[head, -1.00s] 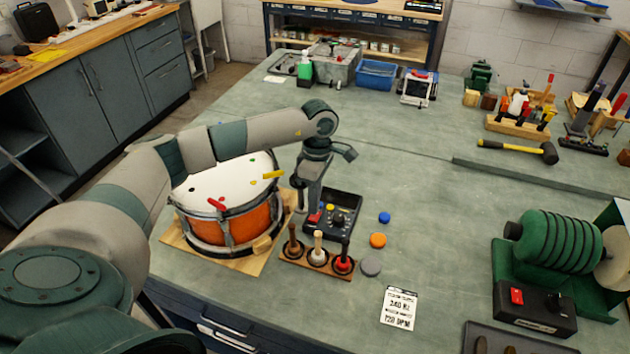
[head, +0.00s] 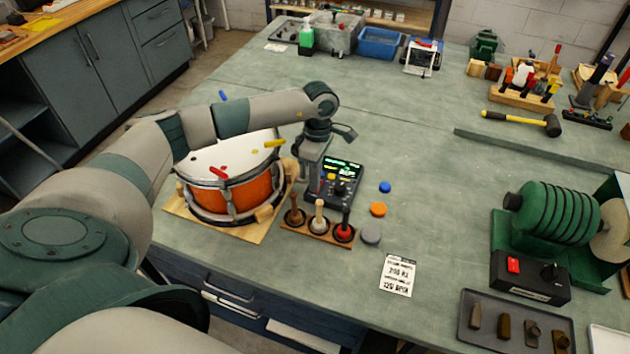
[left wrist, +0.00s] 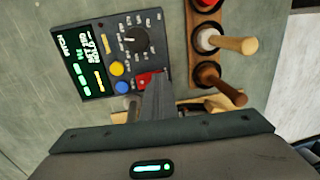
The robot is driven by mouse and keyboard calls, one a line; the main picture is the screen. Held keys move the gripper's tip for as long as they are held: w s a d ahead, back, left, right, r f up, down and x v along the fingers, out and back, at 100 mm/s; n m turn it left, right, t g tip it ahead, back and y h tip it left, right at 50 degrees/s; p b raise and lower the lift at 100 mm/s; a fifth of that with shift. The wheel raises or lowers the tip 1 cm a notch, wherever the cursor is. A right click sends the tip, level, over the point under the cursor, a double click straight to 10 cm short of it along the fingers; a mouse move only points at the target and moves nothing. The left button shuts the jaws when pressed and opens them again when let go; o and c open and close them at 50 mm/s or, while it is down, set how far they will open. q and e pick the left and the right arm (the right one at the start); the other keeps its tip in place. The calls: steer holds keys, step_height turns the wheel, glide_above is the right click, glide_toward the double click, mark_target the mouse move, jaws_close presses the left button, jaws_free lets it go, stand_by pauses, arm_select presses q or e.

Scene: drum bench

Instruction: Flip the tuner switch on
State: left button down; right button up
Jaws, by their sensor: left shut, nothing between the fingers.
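The tuner (head: 350,191) is a dark box right of the drum, with a lit screen (head: 342,167) showing green and white text. It fills the upper left of the left wrist view (left wrist: 158,52), with a black knob, a yellow button, a blue button and a red switch (left wrist: 145,79). My left gripper (head: 313,202) is shut and empty, pointing down at the tuner's left side. In the left wrist view its fingertips (left wrist: 158,80) are right beside the red switch and partly cover it. I cannot tell whether they touch. My right gripper is not in view.
An orange drum (head: 232,190) on a wooden board stands left of the tuner. A wooden rack (head: 318,232) with three handled tools is in front. Blue, orange and grey discs and a printed card (head: 398,275) lie to the right. A green machine (head: 560,225) stands far right.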

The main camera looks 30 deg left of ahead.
arm_select(q)
steer(key=shift+w+f, duration=0.1)
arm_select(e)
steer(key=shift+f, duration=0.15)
arm_select(q)
steer(key=shift+w+b, duration=0.15)
steer(key=shift+b, duration=0.2)
steer(key=shift+w+a+r, duration=0.2)
steer(key=shift+w, duration=0.3)
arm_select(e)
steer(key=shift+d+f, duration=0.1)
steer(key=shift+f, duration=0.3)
arm_select(q)
steer(key=shift+r, duration=0.2)
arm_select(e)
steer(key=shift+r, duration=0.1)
